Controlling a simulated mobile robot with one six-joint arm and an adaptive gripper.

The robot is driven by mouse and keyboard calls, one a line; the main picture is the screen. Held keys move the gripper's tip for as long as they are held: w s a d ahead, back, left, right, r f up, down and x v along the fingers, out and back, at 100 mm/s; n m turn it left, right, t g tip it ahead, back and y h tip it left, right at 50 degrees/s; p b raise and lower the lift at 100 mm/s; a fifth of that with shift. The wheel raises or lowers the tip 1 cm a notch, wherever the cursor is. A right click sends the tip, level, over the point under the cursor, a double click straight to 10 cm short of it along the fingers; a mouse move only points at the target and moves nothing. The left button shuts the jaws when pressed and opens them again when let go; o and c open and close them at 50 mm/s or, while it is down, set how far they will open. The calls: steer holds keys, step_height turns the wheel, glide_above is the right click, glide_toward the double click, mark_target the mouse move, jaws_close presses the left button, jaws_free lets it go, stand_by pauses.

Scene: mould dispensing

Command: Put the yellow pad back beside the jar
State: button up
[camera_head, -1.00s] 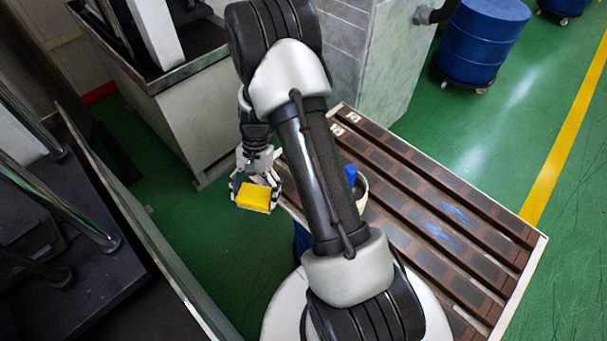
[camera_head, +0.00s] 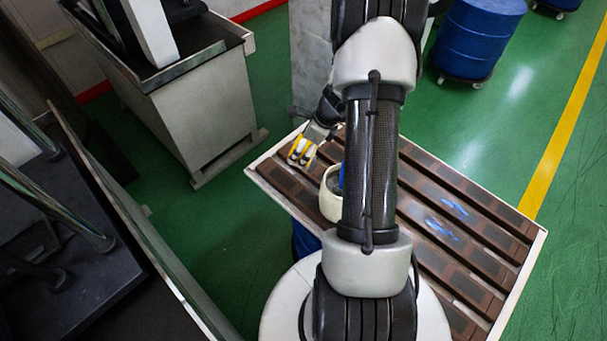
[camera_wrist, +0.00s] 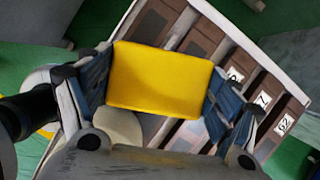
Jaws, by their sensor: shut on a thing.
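The yellow pad (camera_wrist: 162,80) is held between the two fingers of my gripper (camera_wrist: 160,92) in the wrist view. In the head view the pad (camera_head: 301,148) is partly covered by my gripper (camera_head: 302,150), which is over the left end of the slatted table, up and left of the jar. Whether the pad touches the table cannot be told. The cream jar (camera_head: 331,204) stands on the table with something blue in it, its right side hidden by my arm. A pale round shape (camera_wrist: 118,126) below the pad in the wrist view looks like the jar.
The table (camera_head: 470,232) has brown slatted rows with blue smears on its right part. Numbered labels (camera_wrist: 262,100) show on the rows in the wrist view. A grey cabinet (camera_head: 205,115) stands to the left across green floor. A blue drum (camera_head: 478,38) stands behind.

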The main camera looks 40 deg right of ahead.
step_height(320, 180, down, 12)
steer(key=b, duration=0.4)
steer(key=shift+r, duration=0.1)
steer(key=shift+f+b, duration=0.4)
steer(key=shift+b, duration=0.05)
steer(key=o, duration=0.9)
steer(key=shift+o, duration=0.2)
steer(key=shift+r, duration=0.1)
